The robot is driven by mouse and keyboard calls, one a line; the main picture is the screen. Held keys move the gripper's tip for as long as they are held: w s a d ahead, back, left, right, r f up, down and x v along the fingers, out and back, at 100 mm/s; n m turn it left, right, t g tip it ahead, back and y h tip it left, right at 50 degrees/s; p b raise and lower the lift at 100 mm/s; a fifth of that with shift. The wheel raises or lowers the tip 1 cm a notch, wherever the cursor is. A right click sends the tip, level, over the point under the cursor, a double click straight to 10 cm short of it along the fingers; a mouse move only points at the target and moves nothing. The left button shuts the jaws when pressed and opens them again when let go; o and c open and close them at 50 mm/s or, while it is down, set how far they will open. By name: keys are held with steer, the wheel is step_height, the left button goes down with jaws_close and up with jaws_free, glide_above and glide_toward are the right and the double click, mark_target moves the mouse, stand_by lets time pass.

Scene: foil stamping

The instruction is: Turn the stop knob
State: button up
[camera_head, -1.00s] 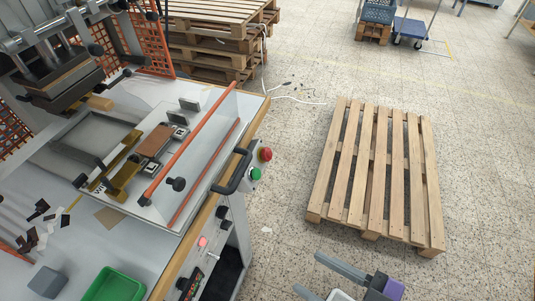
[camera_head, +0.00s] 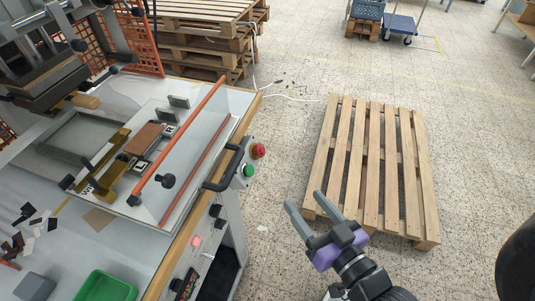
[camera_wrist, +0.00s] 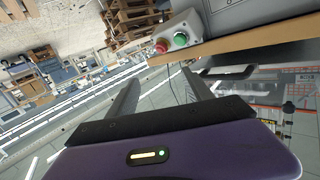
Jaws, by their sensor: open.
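The red stop knob (camera_head: 258,150) is on a small light box at the right edge of the machine table, with a green button (camera_head: 248,170) just below it. My gripper (camera_head: 305,200) is open and empty, to the right of and below the knob in the head view, and apart from it. In the wrist view the red stop knob (camera_wrist: 161,46) and the green button (camera_wrist: 180,39) show side by side on the box, beyond my two spread fingers (camera_wrist: 160,92). Nothing covers the knob in either view.
A black handle (camera_head: 224,170) sticks out beside the box. The machine table (camera_head: 65,265) fills the left, with a clear tilted guard. A wooden pallet (camera_head: 372,165) lies on the floor behind my gripper. The floor between table and pallet is mostly clear.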

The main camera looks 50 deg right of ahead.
mark_target(264, 152)
steer(key=w+d+f+m+b, duration=0.1)
steer(key=w+d+f, duration=0.2)
steer(key=d, duration=0.4)
steer(key=w+d+f+g+y, duration=0.1)
steer(key=w+d+f, duration=0.2)
steer(key=d, duration=0.5)
steer(key=w+d+f+m+b, duration=0.1)
steer(key=w+d+f, duration=0.2)
steer(key=d, duration=0.4)
steer(key=w+a+r+n+t+y, duration=0.25)
steer(key=a+r+n+y, duration=0.25)
steer(key=a+n+y, duration=0.65)
steer(key=shift+n+t+y, duration=0.35)
steer(key=shift+n+t, duration=0.1)
steer(key=shift+n, duration=0.1)
steer(key=shift+w+a+p, duration=0.1)
steer(key=shift+w+p, duration=0.75)
steer(key=shift+w, duration=2.4)
